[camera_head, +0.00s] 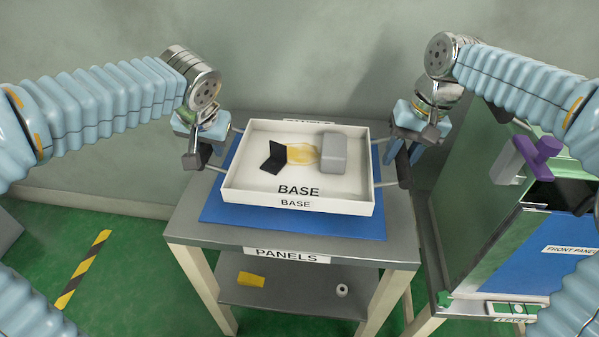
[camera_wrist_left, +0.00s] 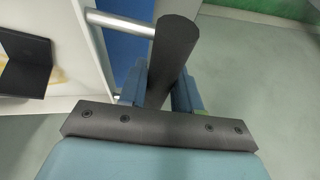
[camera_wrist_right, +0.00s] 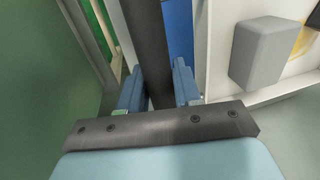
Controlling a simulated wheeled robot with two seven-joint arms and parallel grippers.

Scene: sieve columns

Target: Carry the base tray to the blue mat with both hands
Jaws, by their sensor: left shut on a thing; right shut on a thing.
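The white base tray (camera_head: 297,203), labelled BASE, is level over the blue mat (camera_head: 300,222) on the grey table; whether it touches the mat I cannot tell. It holds a black angled piece (camera_head: 271,160), a yellowish translucent piece (camera_head: 302,154) and a grey block (camera_head: 333,153). My left gripper (camera_head: 206,156) is shut on the tray's left handle, a dark bar (camera_wrist_left: 176,45) on metal rods. My right gripper (camera_head: 402,160) is shut on the right handle, a dark bar (camera_wrist_right: 148,50).
A second bench at right carries a blue panel (camera_head: 540,255) and a purple-handled tool (camera_head: 538,150). A wall stands behind.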

